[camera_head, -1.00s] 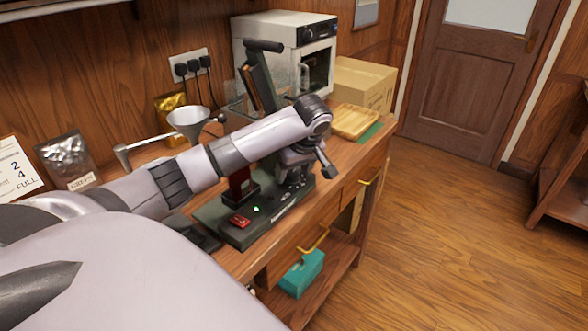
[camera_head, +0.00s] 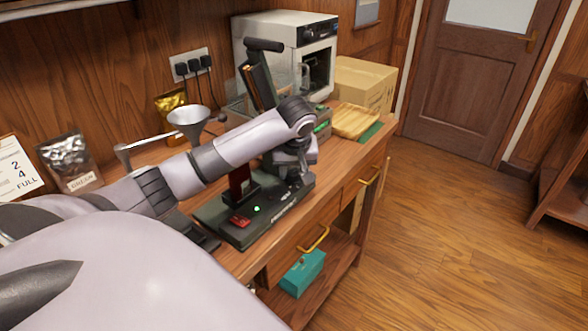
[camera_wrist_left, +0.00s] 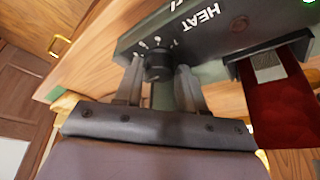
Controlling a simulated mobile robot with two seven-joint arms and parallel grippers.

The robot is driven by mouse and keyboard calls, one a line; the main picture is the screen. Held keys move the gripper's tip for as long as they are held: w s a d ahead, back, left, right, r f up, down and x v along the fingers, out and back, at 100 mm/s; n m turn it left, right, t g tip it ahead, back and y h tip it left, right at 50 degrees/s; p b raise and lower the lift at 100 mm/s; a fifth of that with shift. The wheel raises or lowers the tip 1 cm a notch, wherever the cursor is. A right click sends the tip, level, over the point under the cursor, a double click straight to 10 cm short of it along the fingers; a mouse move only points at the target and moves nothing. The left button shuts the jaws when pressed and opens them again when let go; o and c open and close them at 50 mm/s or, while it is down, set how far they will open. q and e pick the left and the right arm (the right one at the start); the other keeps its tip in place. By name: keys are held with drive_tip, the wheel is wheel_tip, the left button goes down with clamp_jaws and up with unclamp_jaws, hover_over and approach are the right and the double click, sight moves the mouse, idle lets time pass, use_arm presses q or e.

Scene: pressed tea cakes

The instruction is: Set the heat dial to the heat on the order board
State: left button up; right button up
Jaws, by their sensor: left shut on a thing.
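The heat dial (camera_wrist_left: 158,68) is a small dark knob on the front of the press base, near the printed word HEAT in the left wrist view. My left gripper (camera_wrist_left: 160,78) has one finger on each side of the dial and is shut on it. The dial's pointer is too small to read. In the head view my left gripper (camera_head: 293,183) is low at the right end of the dark press base (camera_head: 222,227), and the arm hides the dial. The order board (camera_head: 17,170) at the left edge shows 2, 4 and FULL. My right gripper is out of view.
The press has a red switch (camera_head: 239,221), a lit green lamp (camera_head: 257,209) and a raised lever (camera_head: 263,45). Open floor lies right.

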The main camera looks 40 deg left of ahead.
use_arm(q)
drive_tip(key=m, duration=0.2)
drive_tip(key=m+t+h, duration=0.1)
drive_tip(key=m, duration=0.1)
drive_tip(key=shift+s+a+m, duration=0.1)
drive_tip(key=shift+a+m, duration=0.05)
drive_tip(key=shift+m, duration=0.15)
drive_tip(key=shift+a+m+t+h, duration=0.15)
drive_tip(key=shift+m+h, duration=0.4)
drive_tip(key=shift+m, duration=0.6)
drive_tip(key=shift+d+m+t+h, duration=0.15)
drive_tip(key=shift+m+h, duration=0.4)
drive_tip(key=shift+m, duration=0.6)
drive_tip(key=shift+a, duration=0.1)
drive_tip(key=o, duration=1)
drive_tip(key=shift+v, duration=3.65)
